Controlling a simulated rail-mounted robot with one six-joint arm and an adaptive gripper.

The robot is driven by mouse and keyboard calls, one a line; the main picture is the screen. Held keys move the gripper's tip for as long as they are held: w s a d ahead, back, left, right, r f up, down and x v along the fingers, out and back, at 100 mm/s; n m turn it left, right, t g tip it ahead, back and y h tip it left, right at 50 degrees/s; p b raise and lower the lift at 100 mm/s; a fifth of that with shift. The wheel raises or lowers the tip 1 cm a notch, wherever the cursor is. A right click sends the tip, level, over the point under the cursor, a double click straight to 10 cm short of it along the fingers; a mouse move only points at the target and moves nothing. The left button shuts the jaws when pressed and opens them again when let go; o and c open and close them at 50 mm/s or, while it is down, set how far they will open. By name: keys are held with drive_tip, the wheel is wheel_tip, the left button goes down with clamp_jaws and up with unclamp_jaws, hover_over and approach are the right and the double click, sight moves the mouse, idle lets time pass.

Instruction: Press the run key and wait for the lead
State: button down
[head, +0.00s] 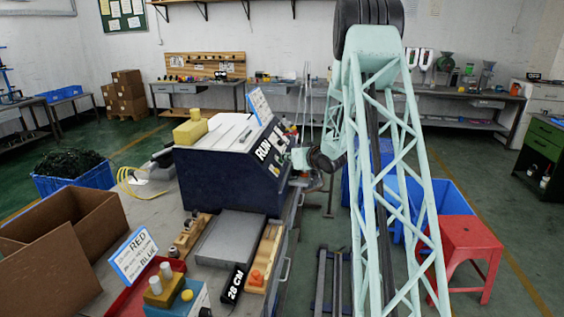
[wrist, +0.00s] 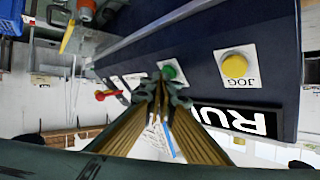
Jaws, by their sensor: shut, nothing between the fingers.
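The dark blue machine (head: 225,185) stands on the bench, with a RUN label (head: 263,151) on its front. In the wrist view the RUN label (wrist: 238,120) is upside down. A green key (wrist: 171,70) on a white plate sits just beyond my fingertips and is partly hidden by them; I cannot tell whether they touch it. A yellow key (wrist: 235,65) marked JOG is beside it. My gripper (wrist: 162,88) is shut and empty, pointing at the panel. In the head view my gripper (head: 299,158) is at the machine's right side, small and partly hidden.
A red-handled lever (wrist: 108,95) is near the fingertips. A sign (head: 134,255) and cardboard box (head: 60,245) are at lower left. A red stool (head: 470,245) stands right.

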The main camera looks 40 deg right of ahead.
idle(0.5)
drive_tip(key=shift+s+d+r+p, duration=0.35)
drive_tip(key=shift+s+r+p, duration=0.05)
drive_tip(key=shift+s+r, duration=0.1)
drive_tip(key=shift+r, duration=0.1)
idle(0.3)
drive_tip(key=shift+s+d+r+p, duration=0.65)
drive_tip(key=shift+r+p, duration=0.05)
drive_tip(key=shift+r, duration=0.15)
drive_tip(key=shift+s+d+r+p, duration=0.6)
drive_tip(key=shift+s+r+p, duration=0.05)
drive_tip(key=shift+r, duration=0.15)
